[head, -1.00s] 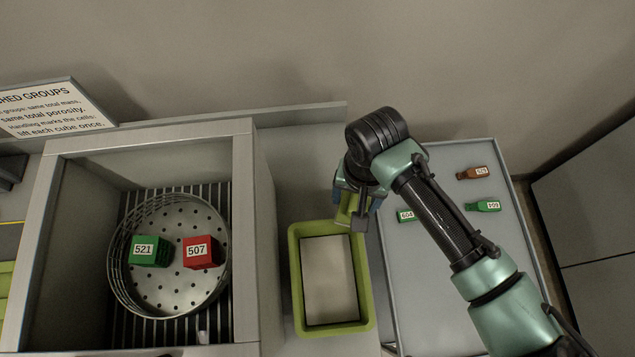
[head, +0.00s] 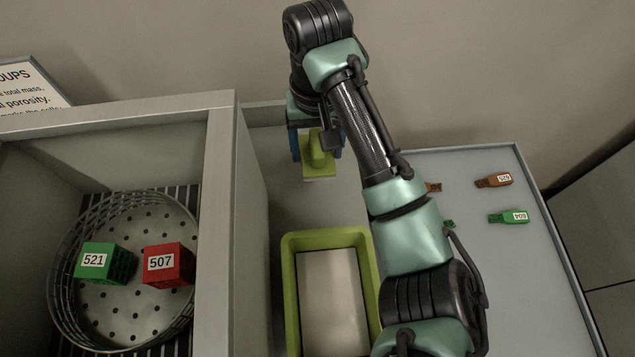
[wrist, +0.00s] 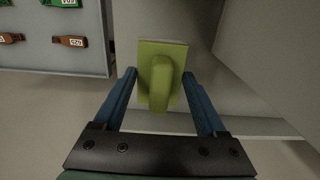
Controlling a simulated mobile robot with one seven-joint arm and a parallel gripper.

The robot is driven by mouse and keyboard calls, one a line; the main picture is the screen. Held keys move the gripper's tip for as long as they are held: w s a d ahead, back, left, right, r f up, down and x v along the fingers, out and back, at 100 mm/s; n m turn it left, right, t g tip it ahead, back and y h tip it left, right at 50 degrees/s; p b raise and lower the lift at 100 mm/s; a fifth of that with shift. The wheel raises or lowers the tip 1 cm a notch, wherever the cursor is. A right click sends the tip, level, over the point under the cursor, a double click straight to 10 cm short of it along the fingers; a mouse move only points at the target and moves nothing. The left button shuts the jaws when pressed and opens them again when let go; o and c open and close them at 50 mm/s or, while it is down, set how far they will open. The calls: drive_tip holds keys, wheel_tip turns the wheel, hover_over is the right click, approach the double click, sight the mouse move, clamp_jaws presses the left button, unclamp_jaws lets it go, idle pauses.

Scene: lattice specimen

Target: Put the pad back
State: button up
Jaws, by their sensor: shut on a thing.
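The pad is a flat yellow-green plate with a raised grip, seen in the head view (head: 319,171) and in the wrist view (wrist: 176,52). My gripper (head: 316,146) is shut on the pad's grip and holds it behind the green tray, near the back ledge. In the wrist view the blue fingers of my gripper (wrist: 163,92) stand on either side of the grip. The green tray (head: 290,290) has a pale flat bottom or liner and holds nothing else that I can see. My arm crosses over its right side.
At left, a grey walled bay (head: 222,200) holds a round perforated basket (head: 125,310) with a green cube 521 (head: 104,263) and a red cube 507 (head: 168,265). At right, a grey tray (head: 540,270) carries small brown and green tagged pieces, some hidden by my arm.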

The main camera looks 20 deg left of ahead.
sight(317, 142)
wheel_tip(317, 142, down, 9)
drive_tip(key=shift+f, duration=0.1)
idle(0.3)
drive_tip(key=shift+f, duration=0.1)
drive_tip(key=o, duration=1.2)
drive_tip(key=shift+o, duration=0.2)
wheel_tip(317, 142, up, 12)
drive_tip(key=shift+r+p, duration=0.2)
drive_tip(key=shift+p, duration=0.15)
